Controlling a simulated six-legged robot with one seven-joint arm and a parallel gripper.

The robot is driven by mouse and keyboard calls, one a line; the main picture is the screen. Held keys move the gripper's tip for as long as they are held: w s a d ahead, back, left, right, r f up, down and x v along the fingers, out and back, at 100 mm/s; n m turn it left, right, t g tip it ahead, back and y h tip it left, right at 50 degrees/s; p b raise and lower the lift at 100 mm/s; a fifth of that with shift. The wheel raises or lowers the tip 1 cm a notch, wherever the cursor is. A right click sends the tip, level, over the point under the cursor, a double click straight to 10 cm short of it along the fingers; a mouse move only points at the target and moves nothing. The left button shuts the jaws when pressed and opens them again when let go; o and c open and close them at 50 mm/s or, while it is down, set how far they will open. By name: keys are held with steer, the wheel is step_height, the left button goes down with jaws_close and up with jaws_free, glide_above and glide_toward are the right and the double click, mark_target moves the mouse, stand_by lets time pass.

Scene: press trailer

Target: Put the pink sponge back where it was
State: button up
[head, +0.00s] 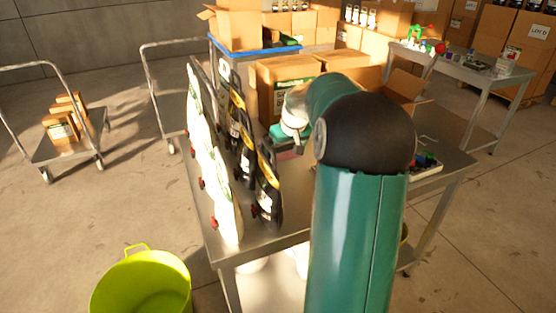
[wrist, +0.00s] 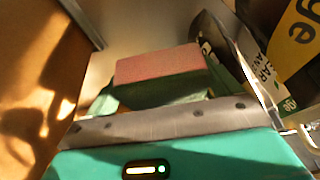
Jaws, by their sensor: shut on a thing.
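The pink sponge (wrist: 160,65) shows in the wrist view between the green fingers of my gripper (wrist: 165,88). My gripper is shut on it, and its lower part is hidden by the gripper. I cannot tell whether the sponge touches the table.
A cardboard box (head: 283,85) stands close behind my gripper. A tray of small coloured items (head: 427,165) lies at the right. A yellow-green bucket (head: 140,288) stands on the floor.

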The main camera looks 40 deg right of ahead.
steer(key=w+d+f, duration=0.3)
steer(key=w+d, duration=0.1)
steer(key=w, duration=0.2)
glide_above(280, 166)
steer(key=f, duration=0.5)
steer(key=shift+s+a+f, duration=0.1)
steer(key=shift+s+f, duration=0.1)
steer(key=shift+s, duration=0.15)
steer(key=shift+w+d+f, duration=0.2)
steer(key=shift+w+f, duration=0.1)
steer(key=shift+f, duration=0.15)
steer(key=shift+w+f, duration=0.1)
steer(key=shift+f, duration=1.4)
steer(key=shift+f, duration=0.15)
steer(key=o, duration=0.8)
steer(key=shift+c, duration=0.2)
